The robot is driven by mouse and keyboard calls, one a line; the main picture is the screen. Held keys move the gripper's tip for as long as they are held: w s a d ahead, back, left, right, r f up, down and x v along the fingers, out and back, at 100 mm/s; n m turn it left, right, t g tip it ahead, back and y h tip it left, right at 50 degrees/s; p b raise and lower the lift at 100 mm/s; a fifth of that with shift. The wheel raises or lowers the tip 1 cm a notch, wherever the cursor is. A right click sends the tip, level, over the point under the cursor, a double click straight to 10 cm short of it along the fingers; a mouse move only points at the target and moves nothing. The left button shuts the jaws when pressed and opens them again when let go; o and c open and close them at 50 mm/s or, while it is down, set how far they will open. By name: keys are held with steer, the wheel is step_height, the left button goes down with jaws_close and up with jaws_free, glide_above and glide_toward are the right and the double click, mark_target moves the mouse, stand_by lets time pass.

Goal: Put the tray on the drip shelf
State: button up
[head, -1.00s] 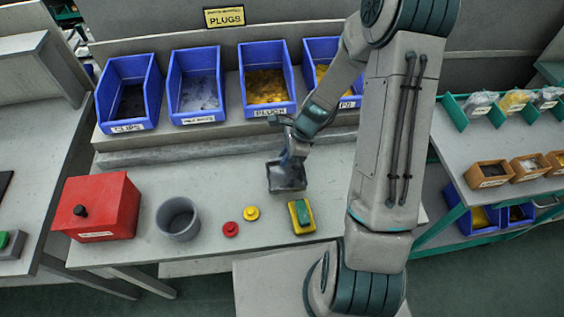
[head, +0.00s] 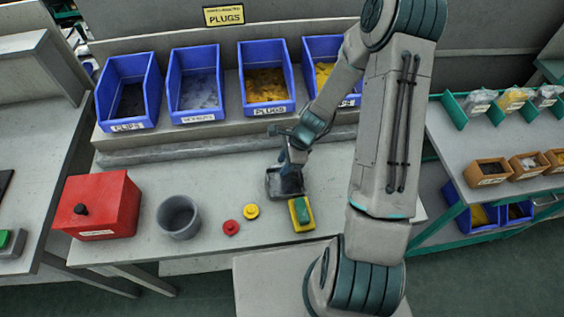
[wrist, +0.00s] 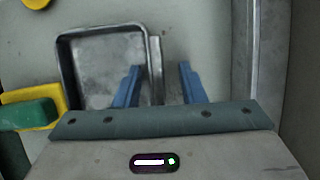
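The tray is a shallow, square grey metal dish (wrist: 92,82), with its raised right wall showing in the wrist view. It lies on the grey bench in the head view (head: 272,183), partly hidden by my gripper. My gripper (wrist: 160,72) is open, its two blue fingers apart. The left finger is over the tray's inside and the right finger is outside the right wall, so that wall shows between them. I see no finger pressed on the wall. I cannot tell which surface is the drip shelf.
A yellow and green block (head: 302,214) sits close to the tray's front. Yellow (head: 251,211) and red (head: 231,228) plugs, a grey cup (head: 178,217) and a red box (head: 98,206) stand to the left. Blue bins (head: 266,82) line the raised ledge behind.

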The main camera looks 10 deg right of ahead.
steer(key=v, duration=1.2)
steer(key=s+r+n+t+h, duration=0.3)
steer(key=s+r+n+h, duration=0.1)
steer(key=s+r+n, duration=1.2)
step_height(320, 180, up, 4)
steer(key=n, duration=0.2)
steer(key=shift+s+r+n+t+h, duration=0.2)
steer(key=shift+s+n+t+h, duration=0.05)
steer(key=shift+n+t+h, duration=0.05)
